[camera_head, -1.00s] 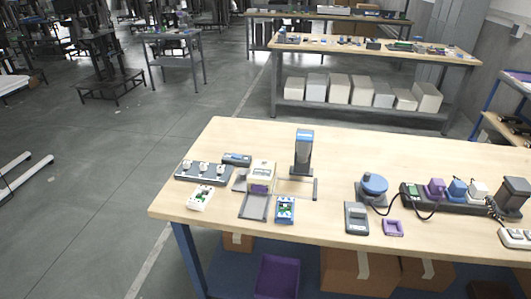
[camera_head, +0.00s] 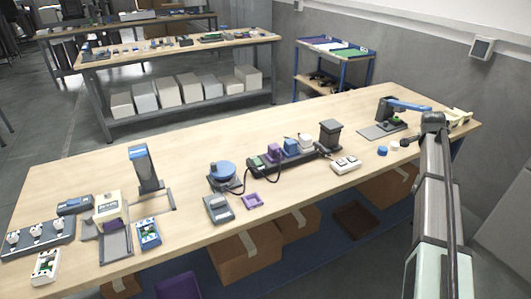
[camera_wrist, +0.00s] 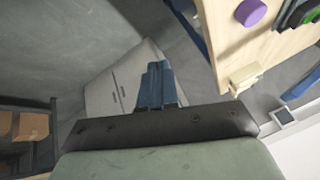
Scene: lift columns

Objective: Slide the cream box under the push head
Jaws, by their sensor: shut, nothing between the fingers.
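A cream box (camera_head: 107,207) with a dark label stands at the left of the bench in the head view, with purple at its lower front. It is by a grey track plate (camera_head: 115,246). A dark upright column with a blue top (camera_head: 146,166) stands just behind and right of it, apart from it. I cannot tell which part is the push head. My gripper (camera_wrist: 157,68) shows in the wrist view, with blue fingers shut and empty, away from the box. In the head view my arm is at the right, and I cannot make out the fingers there.
Near the cream box are a blue device (camera_head: 148,233), a white device (camera_head: 46,266) and a three-knob strip (camera_head: 38,237). A round blue-topped device (camera_head: 222,174) and a power strip (camera_head: 290,158) are mid-bench. A black device with a blue lever (camera_head: 385,112) stands at the right.

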